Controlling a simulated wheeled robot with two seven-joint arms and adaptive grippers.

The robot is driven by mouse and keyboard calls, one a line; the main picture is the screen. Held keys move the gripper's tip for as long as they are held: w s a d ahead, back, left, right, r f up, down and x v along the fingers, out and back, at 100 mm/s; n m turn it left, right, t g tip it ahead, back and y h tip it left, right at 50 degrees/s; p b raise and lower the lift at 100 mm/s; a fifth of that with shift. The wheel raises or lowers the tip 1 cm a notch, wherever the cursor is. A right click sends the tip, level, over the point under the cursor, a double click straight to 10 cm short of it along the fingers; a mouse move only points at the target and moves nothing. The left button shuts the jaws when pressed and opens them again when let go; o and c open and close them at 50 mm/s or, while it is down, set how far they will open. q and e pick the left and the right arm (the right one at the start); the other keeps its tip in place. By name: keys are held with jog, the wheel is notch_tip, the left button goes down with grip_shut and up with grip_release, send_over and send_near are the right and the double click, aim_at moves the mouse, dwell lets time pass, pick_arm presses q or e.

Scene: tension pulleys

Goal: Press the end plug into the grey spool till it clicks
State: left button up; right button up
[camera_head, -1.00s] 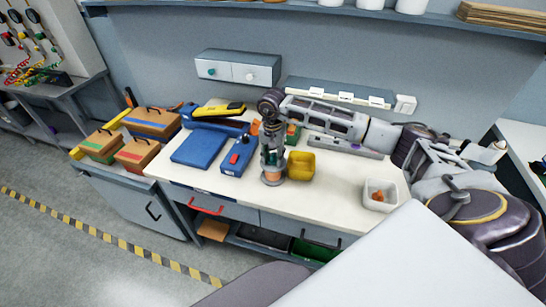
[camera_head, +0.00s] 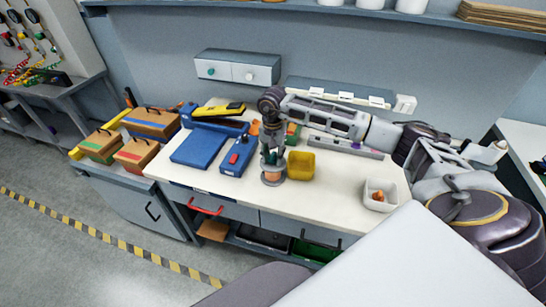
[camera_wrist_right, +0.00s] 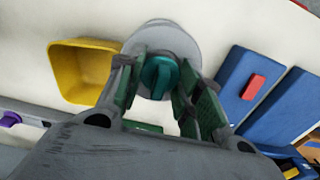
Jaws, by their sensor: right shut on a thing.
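The grey spool (camera_head: 272,179) stands upright on the white workbench, left of the yellow bin. In the right wrist view the spool's round grey flange (camera_wrist_right: 182,38) shows beyond the fingertips. My right gripper (camera_head: 272,160) points down directly over the spool. Its fingers (camera_wrist_right: 157,80) are shut on the teal end plug (camera_wrist_right: 158,74), whose grip faces the wrist camera. The plug is lined up roughly over the spool's middle. The fingers hide the contact, so I cannot tell whether the plug is seated. My left gripper is not in view.
A yellow bin (camera_head: 301,166) stands close to the right of the spool. A blue fixture (camera_head: 236,160) with a red block stands close on the left. A white tray (camera_head: 380,204) with orange parts sits at the right. The bench front between spool and tray is clear.

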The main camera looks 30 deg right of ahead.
jog(key=shift+f+b, duration=0.35)
jog(key=shift+b, duration=0.05)
dwell(0.4)
jog(key=shift+r, duration=0.3)
dwell(0.6)
jog(key=shift+r, duration=0.1)
dwell(0.6)
jog(key=shift+f+b, duration=0.4)
jog(key=shift+b, duration=0.1)
jog(key=shift+r, duration=0.25)
dwell(0.8)
jog(key=shift+r, duration=0.15)
dwell(0.6)
jog(key=shift+f+b, duration=0.35)
jog(key=shift+b, duration=0.1)
jog(key=shift+r, duration=0.3)
dwell(0.6)
dwell(0.5)
